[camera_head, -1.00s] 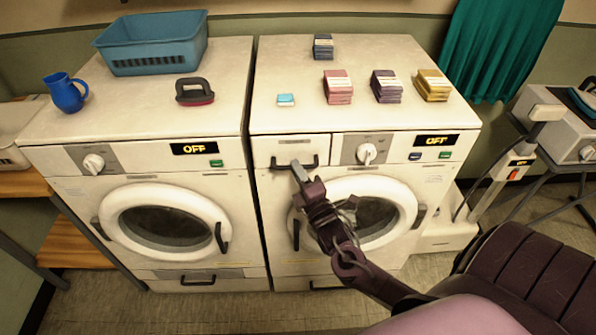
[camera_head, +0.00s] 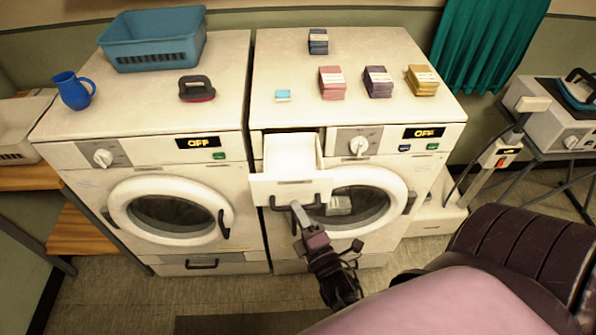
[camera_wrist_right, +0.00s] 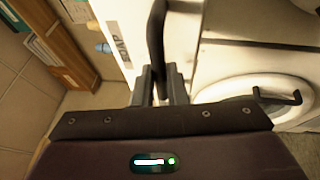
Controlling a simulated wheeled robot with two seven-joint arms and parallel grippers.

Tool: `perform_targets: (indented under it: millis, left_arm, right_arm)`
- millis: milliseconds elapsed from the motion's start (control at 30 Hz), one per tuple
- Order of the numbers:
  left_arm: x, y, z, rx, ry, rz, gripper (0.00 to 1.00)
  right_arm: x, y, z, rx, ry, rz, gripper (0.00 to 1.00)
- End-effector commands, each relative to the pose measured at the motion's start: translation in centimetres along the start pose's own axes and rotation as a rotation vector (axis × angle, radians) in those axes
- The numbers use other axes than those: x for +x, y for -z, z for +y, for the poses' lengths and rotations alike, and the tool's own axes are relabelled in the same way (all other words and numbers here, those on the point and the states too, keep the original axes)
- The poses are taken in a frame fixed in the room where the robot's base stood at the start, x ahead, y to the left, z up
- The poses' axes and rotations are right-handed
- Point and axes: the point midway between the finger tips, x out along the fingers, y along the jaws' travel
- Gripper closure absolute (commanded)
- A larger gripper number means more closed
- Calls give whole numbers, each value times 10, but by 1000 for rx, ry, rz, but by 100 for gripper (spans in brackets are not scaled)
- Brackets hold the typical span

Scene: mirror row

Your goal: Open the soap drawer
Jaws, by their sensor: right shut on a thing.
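The soap drawer (camera_head: 290,187) of the right washing machine (camera_head: 395,155) is pulled well out of its slot at the upper left of the front. Its inside shows as a white, empty-looking tray. My right gripper (camera_head: 299,212) is shut on the drawer's dark handle (camera_head: 280,206). In the right wrist view the two fingers (camera_wrist_right: 162,85) close around the dark handle bar (camera_wrist_right: 155,40), beside the drawer's front. My left gripper is in neither view.
The left washing machine (camera_head: 150,200) stands close beside, its door shut. A blue basket (camera_head: 152,45), a blue jug (camera_head: 73,91), a brush (camera_head: 196,88) and several soap-like stacks (camera_head: 332,83) sit on top of the machines. Floor in front is partly clear.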

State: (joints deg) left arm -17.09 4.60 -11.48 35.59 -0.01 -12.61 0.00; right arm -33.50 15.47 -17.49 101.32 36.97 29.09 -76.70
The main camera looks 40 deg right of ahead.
Motion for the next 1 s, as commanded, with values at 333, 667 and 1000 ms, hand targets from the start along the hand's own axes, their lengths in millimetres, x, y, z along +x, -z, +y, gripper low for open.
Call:
perform_targets:
  millis: [333, 667, 1000]
  left_arm:
    - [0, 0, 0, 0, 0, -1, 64]
    - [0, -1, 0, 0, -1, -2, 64]
    - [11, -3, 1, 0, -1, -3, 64]
  right_arm:
    - [-1, 0, 0, -1, -2, 0, 100]
    - [-1, 0, 0, -1, -2, 0, 66]
    - [-29, 0, -3, -1, 2, 1, 66]
